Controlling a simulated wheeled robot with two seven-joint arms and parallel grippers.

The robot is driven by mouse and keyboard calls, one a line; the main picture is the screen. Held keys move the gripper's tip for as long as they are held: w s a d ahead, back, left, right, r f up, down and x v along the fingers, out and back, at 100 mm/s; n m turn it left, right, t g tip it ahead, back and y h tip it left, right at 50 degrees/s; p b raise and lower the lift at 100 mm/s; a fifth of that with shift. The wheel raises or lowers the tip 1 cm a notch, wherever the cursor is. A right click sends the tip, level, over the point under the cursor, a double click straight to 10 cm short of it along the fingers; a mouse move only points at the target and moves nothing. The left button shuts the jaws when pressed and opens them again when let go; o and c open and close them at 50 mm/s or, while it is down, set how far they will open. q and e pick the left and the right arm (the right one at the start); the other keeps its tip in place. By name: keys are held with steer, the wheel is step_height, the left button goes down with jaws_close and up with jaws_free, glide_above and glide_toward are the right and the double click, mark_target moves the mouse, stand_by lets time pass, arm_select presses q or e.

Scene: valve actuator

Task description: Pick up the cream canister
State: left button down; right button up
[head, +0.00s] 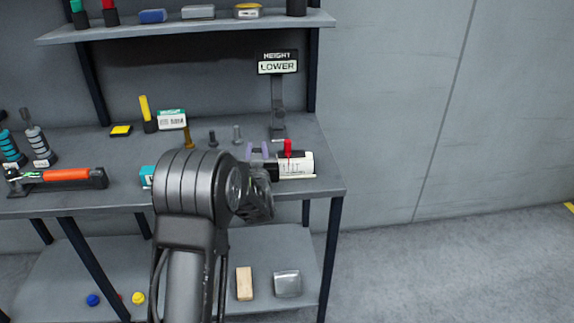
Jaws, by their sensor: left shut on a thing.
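A cream and black cylinder-like thing, which looks like the cream canister (297,169), is at the right end of the bench top, apparently on its side. A red upright piece (287,148) shows at its upper edge. My left gripper (266,172) reaches in from below and is shut at the canister's left, dark end. My own wrist hides its fingertips and the contact. I cannot tell whether the canister is clear of the bench. My right gripper is not in view.
The bench (326,177) holds a height sign (278,65), a teal and white box (171,119) and an orange-handled tool (66,175). A shelf (225,24) runs above. A wooden block (244,283) and a grey container (287,283) are below. Floor at right is clear.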

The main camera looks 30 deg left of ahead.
arm_select(q)
steer(key=shift+r, duration=0.1)
stand_by(0.8)
step_height(320, 180, up, 10)
stand_by(0.5)
stand_by(0.7)
